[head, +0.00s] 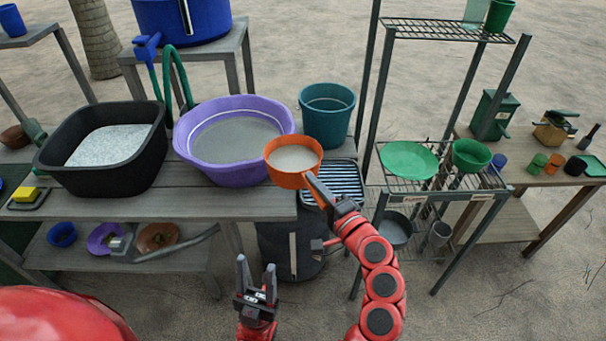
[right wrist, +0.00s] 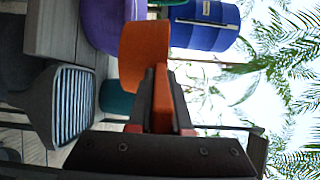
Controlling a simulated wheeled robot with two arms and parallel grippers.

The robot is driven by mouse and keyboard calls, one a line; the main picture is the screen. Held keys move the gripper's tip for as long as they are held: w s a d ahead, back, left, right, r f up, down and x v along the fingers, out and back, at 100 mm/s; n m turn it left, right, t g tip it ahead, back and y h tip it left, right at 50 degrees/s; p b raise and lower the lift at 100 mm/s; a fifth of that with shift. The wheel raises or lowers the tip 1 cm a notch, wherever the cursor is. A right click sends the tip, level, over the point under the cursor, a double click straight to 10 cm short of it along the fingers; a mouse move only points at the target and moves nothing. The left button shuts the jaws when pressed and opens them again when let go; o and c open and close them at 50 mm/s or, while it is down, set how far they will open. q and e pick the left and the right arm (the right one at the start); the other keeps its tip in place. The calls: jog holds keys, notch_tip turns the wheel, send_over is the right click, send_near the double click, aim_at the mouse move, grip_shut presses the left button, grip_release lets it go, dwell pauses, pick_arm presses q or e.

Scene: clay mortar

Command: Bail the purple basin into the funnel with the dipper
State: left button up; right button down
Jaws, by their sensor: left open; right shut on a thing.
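The purple basin (head: 183,150) stands on the wooden bench and holds greyish liquid. The orange dipper (head: 287,178) is held upright just right of the basin's rim, with pale contents inside. My right gripper (head: 314,188) is shut on its handle; the dipper also shows in the right wrist view (right wrist: 140,50). A green funnel (head: 471,155) sits on the wire rack at the right, well away from the dipper. My left gripper (head: 257,285) is open and empty, low in front of the bench.
A black tub (head: 60,168) with pale contents stands left of the basin. A teal bucket (head: 327,112) stands behind the dipper. A green plate (head: 409,160) lies on the rack left of the funnel. The rack's upright posts (head: 372,100) stand between the bench and the funnel.

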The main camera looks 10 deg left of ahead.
jog(key=s+d+f+m+t+h, duration=0.2)
jog(key=s+d+f+m+h, duration=0.2)
jog(key=d+f, duration=0.5)
jog(key=s+d+f+m+t+h, duration=0.3)
jog(key=d+f+h, duration=0.5)
jog(key=d, duration=1.1)
jog(key=shift+s+d+f+m+h, duration=0.2)
jog(key=shift+s+f+m+h, duration=0.25)
jog(key=shift+m, duration=0.65)
jog(key=shift+f, duration=0.2)
jog(key=shift+d+r, duration=0.15)
jog(key=shift+d, duration=0.05)
